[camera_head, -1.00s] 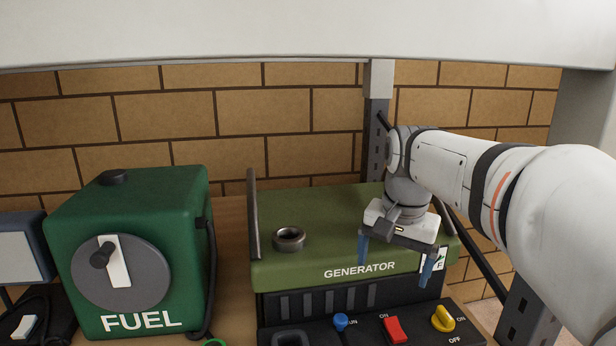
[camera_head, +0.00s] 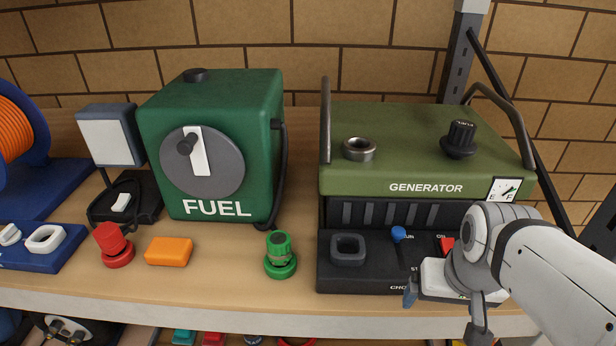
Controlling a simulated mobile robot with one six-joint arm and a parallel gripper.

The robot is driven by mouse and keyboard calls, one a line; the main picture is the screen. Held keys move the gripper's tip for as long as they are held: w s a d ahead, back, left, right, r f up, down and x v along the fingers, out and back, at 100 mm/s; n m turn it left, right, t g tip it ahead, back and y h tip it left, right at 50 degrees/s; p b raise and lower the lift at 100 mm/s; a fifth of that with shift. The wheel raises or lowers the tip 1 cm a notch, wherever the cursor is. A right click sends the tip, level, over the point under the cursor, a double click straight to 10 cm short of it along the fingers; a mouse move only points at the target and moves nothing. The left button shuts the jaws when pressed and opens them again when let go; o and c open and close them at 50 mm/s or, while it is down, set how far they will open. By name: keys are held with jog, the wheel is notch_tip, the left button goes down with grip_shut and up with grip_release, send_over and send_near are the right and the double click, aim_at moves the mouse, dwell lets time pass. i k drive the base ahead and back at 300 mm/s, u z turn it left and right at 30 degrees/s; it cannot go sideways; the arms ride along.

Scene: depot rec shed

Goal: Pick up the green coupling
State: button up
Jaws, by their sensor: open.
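The green coupling (camera_head: 280,255) stands upright on the wooden shelf, in front of the green fuel tank and left of the generator's black control panel. It is a ribbed green cylinder on a wider round base. My gripper (camera_head: 444,316) is open and empty, with its fingers pointing down. It is at the lower right, in front of the control panel and well to the right of the coupling. Nothing hides the coupling.
The fuel tank (camera_head: 240,120) and the generator (camera_head: 420,165) stand behind. An orange block (camera_head: 168,251) and a red coupling (camera_head: 113,245) are left of the green one. The shelf's front edge (camera_head: 200,307) runs below. More things lie on a lower level.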

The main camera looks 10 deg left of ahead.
aim_at(278, 244)
jog(key=u, duration=0.15)
jog(key=k, duration=0.9)
jog(key=u, duration=0.65)
jog(key=i, duration=1)
jog(key=u, duration=0.05)
